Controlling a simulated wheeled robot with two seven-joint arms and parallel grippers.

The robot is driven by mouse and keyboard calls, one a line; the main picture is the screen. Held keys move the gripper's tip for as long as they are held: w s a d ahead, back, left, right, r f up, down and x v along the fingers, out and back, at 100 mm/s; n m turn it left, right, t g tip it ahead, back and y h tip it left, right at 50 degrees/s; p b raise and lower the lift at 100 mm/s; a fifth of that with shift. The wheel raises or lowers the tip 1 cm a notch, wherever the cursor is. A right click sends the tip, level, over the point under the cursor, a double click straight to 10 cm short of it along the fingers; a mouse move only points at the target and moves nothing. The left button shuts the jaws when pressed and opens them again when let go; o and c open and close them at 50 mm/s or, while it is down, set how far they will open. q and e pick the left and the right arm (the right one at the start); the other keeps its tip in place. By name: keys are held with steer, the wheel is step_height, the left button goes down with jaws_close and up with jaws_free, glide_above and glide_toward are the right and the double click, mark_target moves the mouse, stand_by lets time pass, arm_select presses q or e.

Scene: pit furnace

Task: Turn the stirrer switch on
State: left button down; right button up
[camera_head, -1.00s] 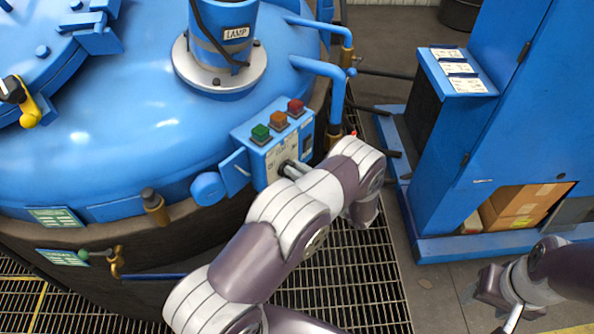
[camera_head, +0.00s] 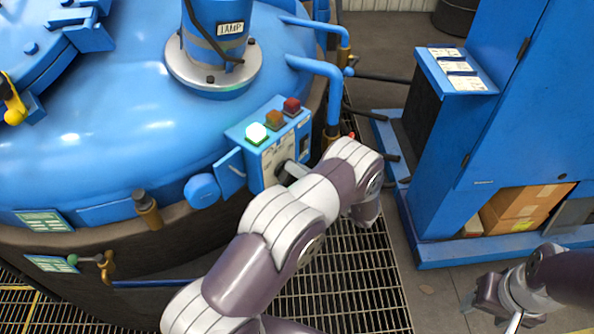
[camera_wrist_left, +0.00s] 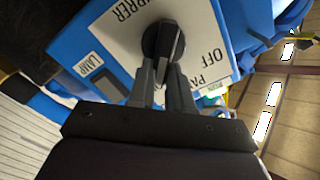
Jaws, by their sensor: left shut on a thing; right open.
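The stirrer switch is a black rotary knob (camera_wrist_left: 163,42) on a white plate (camera_wrist_left: 195,20) marked "OFF" and, partly cut off, "...RRER". My left gripper (camera_wrist_left: 168,75) is shut on the knob, one finger on each side, in the left wrist view. In the head view the left gripper (camera_head: 291,172) reaches the front of the blue control box (camera_head: 262,170), and my arm hides most of the knob. The green lamp (camera_head: 256,134) on the box is glowing. My right gripper (camera_head: 490,308) is open and empty at the lower right, over the floor.
An orange lamp (camera_head: 274,119) and a red lamp (camera_head: 291,107) sit unlit beside the green one. Blue pipes (camera_head: 333,95) rise close behind the box. A blue cabinet (camera_head: 490,130) stands to the right, with floor grating (camera_head: 350,285) between.

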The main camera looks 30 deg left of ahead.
arm_select(q)
steer(key=shift+m, duration=0.3)
stand_by(0.4)
steer(key=c, duration=1)
jaws_free()
steer(key=shift+c, duration=0.2)
steer(key=b+v, duration=0.3)
steer(key=v, duration=0.9)
steer(key=shift+d, duration=0.4)
